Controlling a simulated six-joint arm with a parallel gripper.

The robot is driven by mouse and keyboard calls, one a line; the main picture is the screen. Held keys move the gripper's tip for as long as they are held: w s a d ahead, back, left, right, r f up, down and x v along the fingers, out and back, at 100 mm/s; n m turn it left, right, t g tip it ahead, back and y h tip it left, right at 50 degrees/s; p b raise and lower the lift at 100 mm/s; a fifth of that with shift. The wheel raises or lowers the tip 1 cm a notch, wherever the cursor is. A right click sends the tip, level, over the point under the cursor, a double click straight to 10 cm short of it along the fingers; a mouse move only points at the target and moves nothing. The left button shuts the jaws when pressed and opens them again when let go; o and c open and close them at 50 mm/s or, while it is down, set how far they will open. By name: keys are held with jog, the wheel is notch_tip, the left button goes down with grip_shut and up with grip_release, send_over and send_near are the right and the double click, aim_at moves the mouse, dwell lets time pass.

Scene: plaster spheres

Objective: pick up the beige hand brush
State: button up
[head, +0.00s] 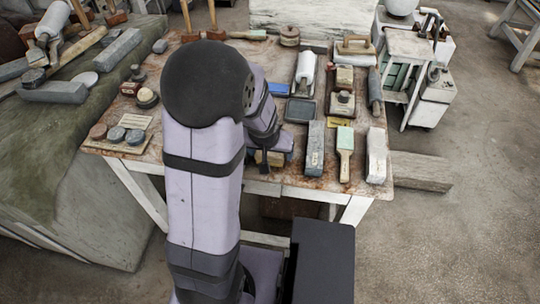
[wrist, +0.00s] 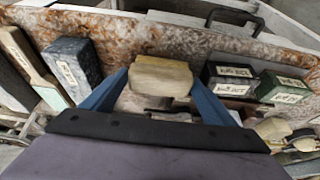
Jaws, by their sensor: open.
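A beige block-shaped thing, which I take for the hand brush (wrist: 160,75), lies near the table's front edge. In the wrist view it sits between the two blue fingers of my gripper (wrist: 158,92), with space on both sides. In the head view a tan part of the brush (head: 274,159) shows just below my gripper (head: 266,152); my arm hides the rest. My gripper is open and empty. I cannot tell how far its tips are above the table.
A blue-grey block (wrist: 72,68) lies to one side of the brush, and dark labelled boxes (wrist: 230,76) to the other. A pale green-headed brush (head: 345,150) and a whitish block (head: 376,156) lie further right on the crowded table (head: 290,189).

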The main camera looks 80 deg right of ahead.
jog(key=shift+c, duration=0.6)
jog(key=c, duration=0.7)
notch_tip(320, 180, up, 10)
jog(key=shift+r, duration=0.1)
